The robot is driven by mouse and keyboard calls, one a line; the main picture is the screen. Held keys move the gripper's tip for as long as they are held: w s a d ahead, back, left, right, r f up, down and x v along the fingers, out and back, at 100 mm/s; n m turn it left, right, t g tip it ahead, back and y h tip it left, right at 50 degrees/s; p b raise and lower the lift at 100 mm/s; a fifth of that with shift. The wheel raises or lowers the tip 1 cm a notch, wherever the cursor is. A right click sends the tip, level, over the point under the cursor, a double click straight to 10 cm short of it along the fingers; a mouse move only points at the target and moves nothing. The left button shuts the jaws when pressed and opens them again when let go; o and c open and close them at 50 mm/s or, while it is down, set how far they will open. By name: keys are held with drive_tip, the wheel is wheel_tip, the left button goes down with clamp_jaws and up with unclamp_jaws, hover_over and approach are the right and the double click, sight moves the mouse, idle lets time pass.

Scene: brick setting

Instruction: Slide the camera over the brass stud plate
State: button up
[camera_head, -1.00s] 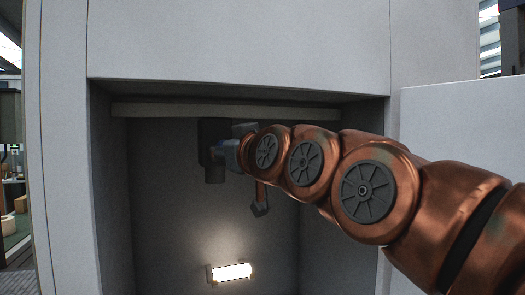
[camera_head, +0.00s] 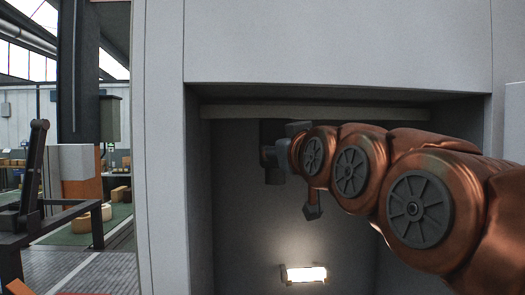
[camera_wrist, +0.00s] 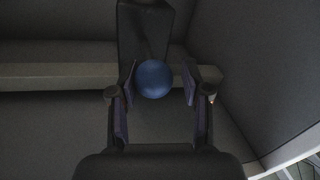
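In the wrist view, a smooth blue ball (camera_wrist: 154,79) lies between the two fingers of my gripper (camera_wrist: 159,84), at the end of a dark upright block (camera_wrist: 146,30). The fingers stand apart, with a narrow gap showing on each side of the ball. The block and ball may be the camera; I cannot tell for sure. In the head view, a dark block (camera_head: 271,130) is high inside the recess, and my arm reaches in to it from the right. A small bright rectangle with brownish ends (camera_head: 304,274) is low on the back wall. I cannot make out a brass stud plate.
The grey recess has a pale ledge (camera_head: 330,113) across its top and close side walls. A grey wall (camera_head: 160,150) stands to its left. Further left is a workshop area with a dark frame (camera_head: 70,215) and several boxes. The ledge (camera_wrist: 60,76) also crosses the wrist view.

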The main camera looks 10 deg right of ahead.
drive_tip(key=shift+o, duration=1.3)
drive_tip(key=shift+d+f, duration=0.1)
drive_tip(key=shift+s, duration=0.15)
drive_tip(key=s, duration=0.7)
drive_tip(key=shift+d, duration=0.4)
drive_tip(key=shift+s, duration=0.1)
